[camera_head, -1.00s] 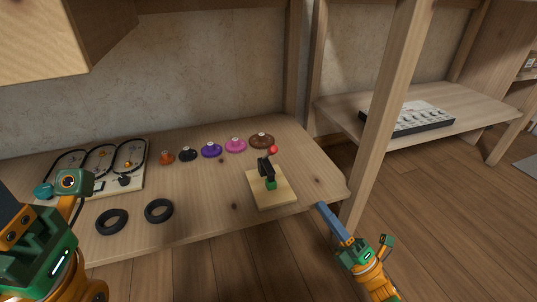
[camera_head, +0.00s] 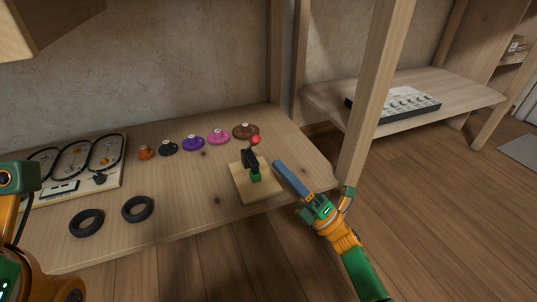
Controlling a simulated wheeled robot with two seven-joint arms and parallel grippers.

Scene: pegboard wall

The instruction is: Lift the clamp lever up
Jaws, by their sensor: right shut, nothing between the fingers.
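The clamp (camera_head: 254,174) is a small green and black device on a square light wooden base (camera_head: 262,191), near the right end of the wooden table. Its black lever (camera_head: 249,157) ends in a red ball tip (camera_head: 256,140), at the clamp's upper side. My right gripper (camera_head: 277,165) has long blue-grey fingers, shut and empty. Its tips are just right of the clamp and appear apart from it. My left arm shows at the lower left edge; its fingers are out of view.
Several coloured knobs (camera_head: 193,142) stand in a row behind the clamp. Two black rings (camera_head: 137,209) lie at the front left, near a cable board (camera_head: 75,170). A wooden post (camera_head: 372,100) rises right of the table. A panel with switches (camera_head: 408,104) lies on another shelf.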

